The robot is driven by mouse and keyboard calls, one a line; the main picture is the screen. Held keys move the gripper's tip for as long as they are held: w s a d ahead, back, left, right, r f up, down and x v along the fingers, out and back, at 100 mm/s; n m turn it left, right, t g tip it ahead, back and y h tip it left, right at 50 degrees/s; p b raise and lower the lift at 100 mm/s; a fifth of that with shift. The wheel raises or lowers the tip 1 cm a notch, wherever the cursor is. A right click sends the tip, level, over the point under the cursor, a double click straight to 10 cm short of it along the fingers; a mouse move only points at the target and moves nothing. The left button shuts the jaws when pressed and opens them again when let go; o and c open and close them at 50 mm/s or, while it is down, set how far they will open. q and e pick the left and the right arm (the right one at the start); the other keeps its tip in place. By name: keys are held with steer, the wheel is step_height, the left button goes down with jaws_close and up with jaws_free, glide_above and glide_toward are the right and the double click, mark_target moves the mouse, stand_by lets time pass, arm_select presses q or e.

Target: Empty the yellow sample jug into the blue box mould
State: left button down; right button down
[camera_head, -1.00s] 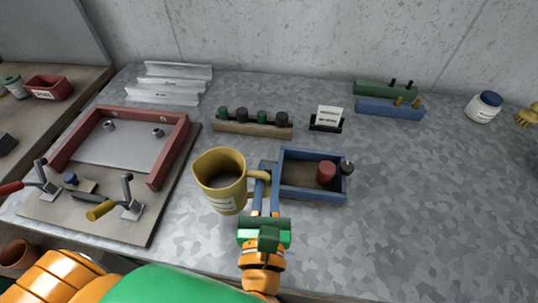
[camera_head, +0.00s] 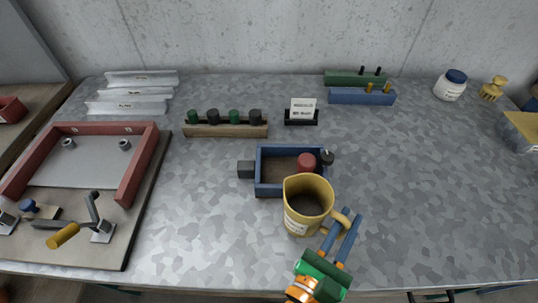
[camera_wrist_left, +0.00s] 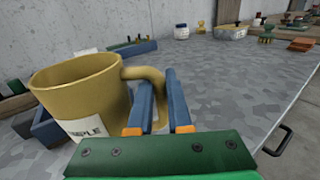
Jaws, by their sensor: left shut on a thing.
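The yellow sample jug (camera_head: 307,207) is upright with dark contents inside. It is in front of the blue box mould (camera_head: 290,149) and overlaps its front right part in the head view. Its label shows in the wrist view (camera_wrist_left: 85,132). My left gripper (camera_head: 347,217) is shut on the jug's handle, at the jug's right side. The gripper's blue fingers show in the wrist view (camera_wrist_left: 172,103). My right gripper is not in view.
A black block (camera_head: 246,169) is at the mould's left side and a black knob (camera_head: 327,157) at its right. A red-framed mould (camera_head: 145,165) with clamps is at left. The table's right side is mostly clear.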

mark_target(328, 185)
arm_select(q)
steer(key=shift+r, duration=0.1)
steer(key=shift+a+r+n+y+p, duration=0.15)
steer(key=shift+r+n+y+p, duration=0.15)
steer(key=shift+p, duration=0.1)
steer(key=shift+a+r+n+p, duration=0.2)
steer(key=shift+r+n+p, duration=0.25)
steer(key=shift+p, duration=0.2)
steer(key=w+r+n+g+p, duration=0.1)
steer(key=p, duration=0.1)
steer(key=w+a+r+n+g+p, duration=0.1)
steer(key=w+r+p, duration=0.1)
steer(key=p, duration=0.1)
steer(key=w+r+n+y+p, duration=0.1)
steer(key=n+p, duration=0.1)
steer(key=p, duration=0.1)
steer(key=shift+w+a+r+g, duration=0.4)
steer(key=shift+w+a+r+n+g+p, duration=0.3)
steer(key=shift+w+r+p, duration=0.1)
steer(key=shift+p, duration=0.3)
steer(key=shift+w+a+f, duration=0.1)
steer(key=shift+w+f, duration=0.05)
steer(key=shift+w, duration=0.1)
